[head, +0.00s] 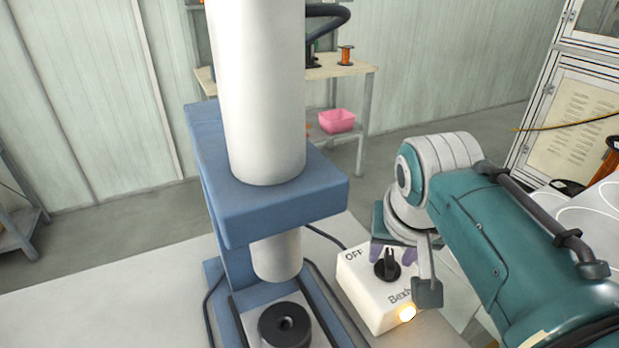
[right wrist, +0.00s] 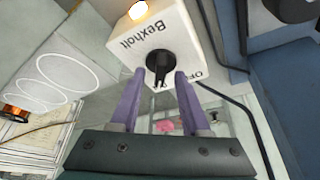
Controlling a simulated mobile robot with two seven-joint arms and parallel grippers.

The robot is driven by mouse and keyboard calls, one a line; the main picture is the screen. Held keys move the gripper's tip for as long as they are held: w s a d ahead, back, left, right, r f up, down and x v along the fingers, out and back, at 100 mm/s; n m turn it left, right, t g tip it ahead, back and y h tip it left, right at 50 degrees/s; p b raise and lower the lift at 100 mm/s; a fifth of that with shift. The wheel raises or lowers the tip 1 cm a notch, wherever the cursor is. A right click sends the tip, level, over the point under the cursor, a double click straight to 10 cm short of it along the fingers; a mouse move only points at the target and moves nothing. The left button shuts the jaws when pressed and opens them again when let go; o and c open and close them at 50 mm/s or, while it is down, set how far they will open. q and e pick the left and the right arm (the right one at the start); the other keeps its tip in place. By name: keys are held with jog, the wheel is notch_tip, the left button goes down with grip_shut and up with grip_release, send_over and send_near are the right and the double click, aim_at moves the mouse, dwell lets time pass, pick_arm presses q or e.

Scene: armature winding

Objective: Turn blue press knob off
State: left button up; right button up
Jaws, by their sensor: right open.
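The blue press (head: 280,208) stands on the bench in the head view with a white cylinder through its head. Beside it is a white control box (head: 360,290) marked "OFF" and "Bexholt", with a black knob (head: 387,265) on its top face. My right gripper (head: 393,250) is at the knob, with its purple fingers open. In the right wrist view the knob (right wrist: 160,62) lies between and just beyond the fingertips of my right gripper (right wrist: 161,75); I cannot tell if they touch it. The exact knob setting is unclear. My left gripper is not in view.
A lit orange lamp (head: 407,313) glows on the control box. A black cable (head: 328,236) runs from behind the press. A black ring-shaped part (head: 285,325) sits under the press. A pink bin (head: 337,121) is on the back table's shelf. The bench's left part (head: 110,290) is clear.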

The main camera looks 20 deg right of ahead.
grip_shut()
dwell(0.3)
dwell(0.3)
